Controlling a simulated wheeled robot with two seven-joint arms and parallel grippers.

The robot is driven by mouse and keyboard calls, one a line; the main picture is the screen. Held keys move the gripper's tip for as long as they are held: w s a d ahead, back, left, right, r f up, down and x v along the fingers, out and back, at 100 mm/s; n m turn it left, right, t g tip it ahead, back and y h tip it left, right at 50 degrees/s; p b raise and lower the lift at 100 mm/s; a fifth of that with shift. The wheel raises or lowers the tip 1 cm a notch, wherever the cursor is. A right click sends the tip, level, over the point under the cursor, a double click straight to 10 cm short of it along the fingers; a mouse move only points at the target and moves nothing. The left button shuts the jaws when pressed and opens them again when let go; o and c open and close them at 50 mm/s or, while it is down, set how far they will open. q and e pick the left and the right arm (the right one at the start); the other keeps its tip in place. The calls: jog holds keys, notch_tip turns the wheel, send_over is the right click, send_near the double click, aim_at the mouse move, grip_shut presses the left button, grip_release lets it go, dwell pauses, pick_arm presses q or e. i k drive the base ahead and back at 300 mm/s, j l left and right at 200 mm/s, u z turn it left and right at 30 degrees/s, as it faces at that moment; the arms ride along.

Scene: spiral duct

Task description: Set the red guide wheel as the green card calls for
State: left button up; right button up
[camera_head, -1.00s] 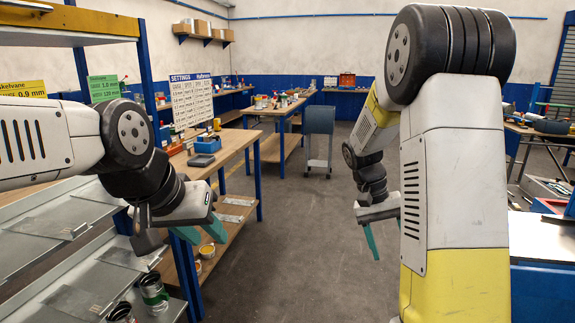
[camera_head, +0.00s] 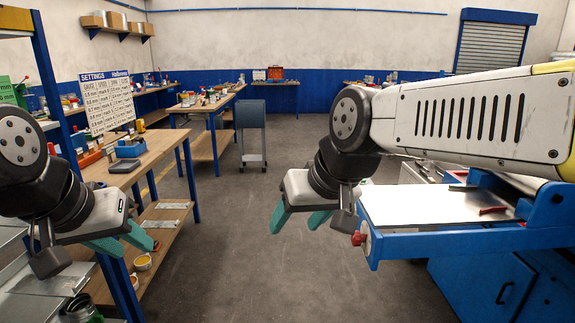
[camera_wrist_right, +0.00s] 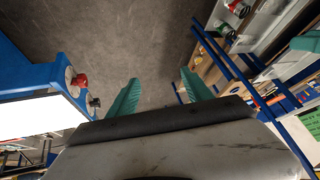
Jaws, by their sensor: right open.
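The red guide wheel (camera_head: 358,238) is a small red knob on the left end of the blue machine (camera_head: 450,240), beside a pale disc. A red knob on the blue machine also shows in the right wrist view (camera_wrist_right: 79,80), left of the fingers. My right gripper (camera_head: 298,222) is open and empty, in the air left of the wheel and apart from it. Its teal fingers show spread in the right wrist view (camera_wrist_right: 160,78). My left gripper (camera_head: 136,248) looks open and empty, by the workbench at the left. The green card (camera_head: 6,92) is cut off at the left edge, its text unreadable.
A settings board (camera_head: 107,100) stands on the wooden workbench (camera_head: 150,150). A bright sheet (camera_head: 430,205) lies on the machine's top, with a red-handled tool (camera_head: 492,210). A grey cart (camera_head: 251,130) stands further back. The floor in the middle is clear.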

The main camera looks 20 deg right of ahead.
aim_at(357, 240)
jog(key=z, duration=2)
